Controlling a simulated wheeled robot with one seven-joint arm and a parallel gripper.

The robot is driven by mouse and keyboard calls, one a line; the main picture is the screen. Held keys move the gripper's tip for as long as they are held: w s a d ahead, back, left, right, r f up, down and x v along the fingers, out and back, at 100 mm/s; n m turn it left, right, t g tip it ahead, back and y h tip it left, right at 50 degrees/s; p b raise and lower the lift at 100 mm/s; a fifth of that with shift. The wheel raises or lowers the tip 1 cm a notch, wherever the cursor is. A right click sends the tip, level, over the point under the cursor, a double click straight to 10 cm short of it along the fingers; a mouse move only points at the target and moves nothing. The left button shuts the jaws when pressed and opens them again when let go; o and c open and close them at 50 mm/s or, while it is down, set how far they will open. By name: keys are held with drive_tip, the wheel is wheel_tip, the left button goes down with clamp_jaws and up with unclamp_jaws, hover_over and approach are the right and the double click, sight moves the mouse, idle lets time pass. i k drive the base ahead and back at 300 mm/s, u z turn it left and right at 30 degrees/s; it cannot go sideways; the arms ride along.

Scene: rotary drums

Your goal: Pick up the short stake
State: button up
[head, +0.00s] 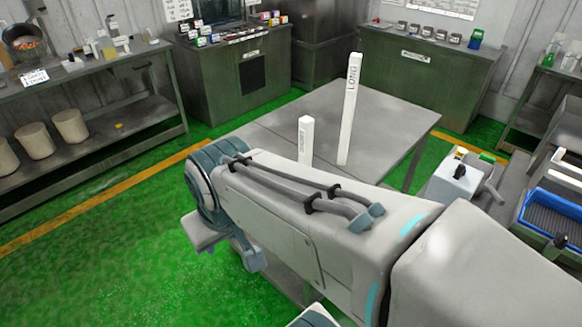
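The short stake (306,141) is a white upright post with dark lettering on its side. It stands on the grey table (393,116) near the middle of the head view. A taller white stake marked LONG (349,108) stands upright to its right and a little farther back. The foot of the short stake is hidden behind my arm. My arm fills the lower middle of the view, in front of the table. My gripper's fingers cannot be made out, so what they hold, if anything, does not show.
A grey machine with a dark lever (461,175) and a blue tray (552,216) are at the right. Grey cabinets (240,78) stand at the back. A shelf with several pale buckets (70,126) is at the left. Green floor (90,255) is clear at the lower left.

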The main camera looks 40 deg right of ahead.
sight(307, 124)
drive_tip(key=z, duration=0.55)
drive_tip(key=i, duration=0.8)
drive_tip(key=z, duration=0.7)
